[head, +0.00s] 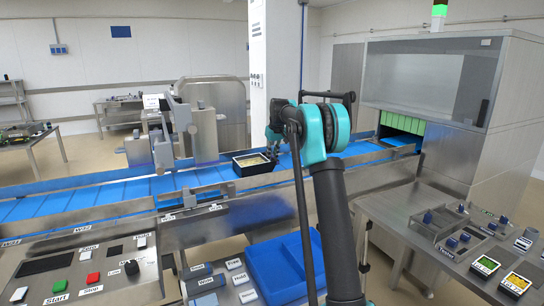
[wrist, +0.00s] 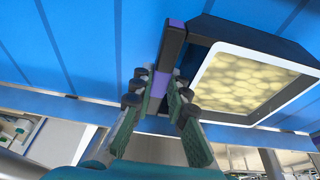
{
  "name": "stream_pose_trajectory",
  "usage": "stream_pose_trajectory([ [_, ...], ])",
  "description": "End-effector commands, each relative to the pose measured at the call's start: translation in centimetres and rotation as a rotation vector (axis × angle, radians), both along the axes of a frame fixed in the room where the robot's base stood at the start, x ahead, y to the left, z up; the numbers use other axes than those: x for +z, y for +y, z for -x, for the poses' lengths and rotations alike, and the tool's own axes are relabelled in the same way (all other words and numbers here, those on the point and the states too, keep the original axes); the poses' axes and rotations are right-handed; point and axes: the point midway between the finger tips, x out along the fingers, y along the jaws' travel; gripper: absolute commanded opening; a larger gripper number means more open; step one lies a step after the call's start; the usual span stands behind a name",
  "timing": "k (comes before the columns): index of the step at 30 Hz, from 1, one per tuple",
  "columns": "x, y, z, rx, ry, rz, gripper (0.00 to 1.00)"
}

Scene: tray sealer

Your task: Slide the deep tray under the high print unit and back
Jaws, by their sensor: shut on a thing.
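The deep tray (head: 236,168) is black, with pale yellow pieces inside. It stands upright on the blue belt, and in the wrist view its dark wall (wrist: 262,38) and pale rim show at the upper right. My gripper (head: 272,150) is at the tray's right end in the head view. In the wrist view my gripper (wrist: 158,88) is shut on a dark and purple edge part of the tray. A grey print unit (head: 202,133) stands over the belt just left of the tray. I cannot tell its clearance from here.
The blue conveyor belt (head: 105,193) runs left and right between metal rails. A large sealer cabinet (head: 433,85) with green strips at its mouth stands at the right. A button panel (head: 85,270), a blue bin (head: 278,268) and a steel side table (head: 395,212) lie in front.

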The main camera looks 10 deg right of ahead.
Motion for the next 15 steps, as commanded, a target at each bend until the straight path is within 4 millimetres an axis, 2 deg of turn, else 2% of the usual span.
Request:
stream_pose_trajectory([
  [15,-0.26,0.08,-0.12,0.0,0.0,0.0,0.0],
])
